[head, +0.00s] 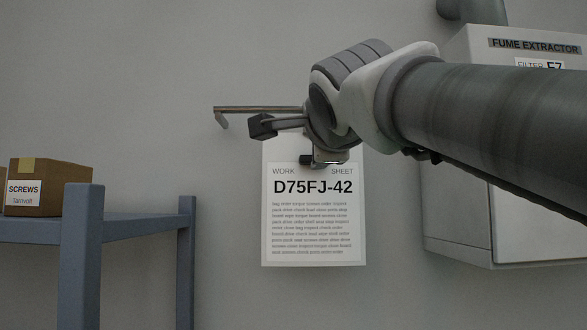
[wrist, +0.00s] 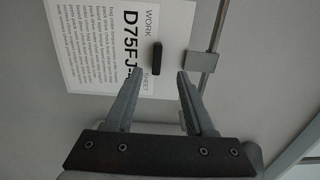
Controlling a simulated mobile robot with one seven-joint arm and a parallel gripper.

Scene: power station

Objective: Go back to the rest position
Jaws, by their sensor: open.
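My gripper (wrist: 160,73) is open in the wrist view, with both fingers apart and nothing between their tips. In the head view my gripper (head: 280,127) is at the end of my arm, which reaches in from the right in front of the wall. It covers the top part of a white work sheet (head: 313,225) marked D75FJ-42. The sheet also shows in the wrist view (wrist: 95,45), turned on its side. A small black block (wrist: 156,58) lies against the sheet just beyond the fingertips; how far off it is, I cannot tell.
A thin rod (head: 255,108) with a bent left end runs by my gripper. A grey metal plate (wrist: 200,62) is beside the sheet. A fume extractor (head: 470,230) is on the right, partly behind my arm. A blue-grey rack (head: 85,250) holds a screws box (head: 50,175).

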